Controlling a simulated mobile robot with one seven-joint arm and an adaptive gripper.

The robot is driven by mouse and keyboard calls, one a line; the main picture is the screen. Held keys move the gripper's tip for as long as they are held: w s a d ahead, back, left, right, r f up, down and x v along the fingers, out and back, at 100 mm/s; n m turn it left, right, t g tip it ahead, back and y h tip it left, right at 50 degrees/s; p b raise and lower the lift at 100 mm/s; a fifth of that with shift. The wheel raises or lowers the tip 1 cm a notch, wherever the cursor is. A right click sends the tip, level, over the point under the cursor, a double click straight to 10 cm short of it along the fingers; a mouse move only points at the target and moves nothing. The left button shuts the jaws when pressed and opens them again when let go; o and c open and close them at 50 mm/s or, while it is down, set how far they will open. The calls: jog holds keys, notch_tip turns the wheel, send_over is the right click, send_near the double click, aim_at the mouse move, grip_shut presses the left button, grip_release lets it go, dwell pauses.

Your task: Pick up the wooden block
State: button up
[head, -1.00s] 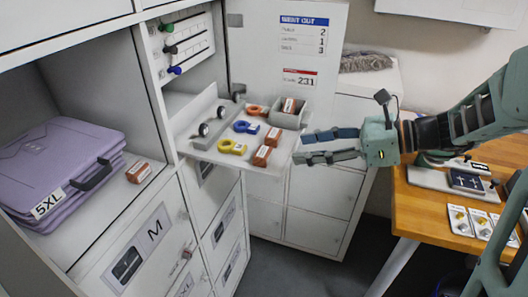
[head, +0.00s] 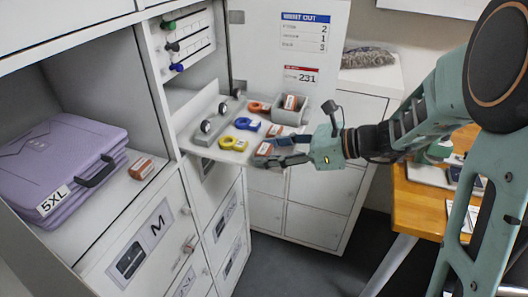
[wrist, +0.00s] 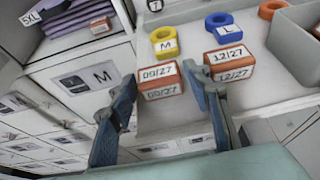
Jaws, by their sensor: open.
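Several orange-brown blocks with white date labels are in view; I cannot tell which one the task means. In the wrist view, a block marked 09/27 (wrist: 160,84) lies on the pull-out tray (wrist: 180,118), between and just beyond the fingertips of my open, empty gripper (wrist: 160,76). A block marked 12/27 (wrist: 230,66) lies right of it, beyond the right finger. In the head view my gripper (head: 271,151) is at the tray's front right edge, partly hiding the nearer block (head: 264,148). Another block (head: 290,102) is in a grey bin, and one (head: 141,168) is on the left shelf.
Yellow (head: 232,143) and blue (head: 247,124) tape-like rings marked M and L lie behind the blocks. The grey bin (head: 289,117) stands at the tray's right. Purple folded cases (head: 62,165) fill the left shelf. A wooden table (head: 420,205) is at right.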

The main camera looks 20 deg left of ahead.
jog(key=shift+c, duration=0.5)
jog(key=c, duration=0.6)
jog(key=shift+r, duration=0.1)
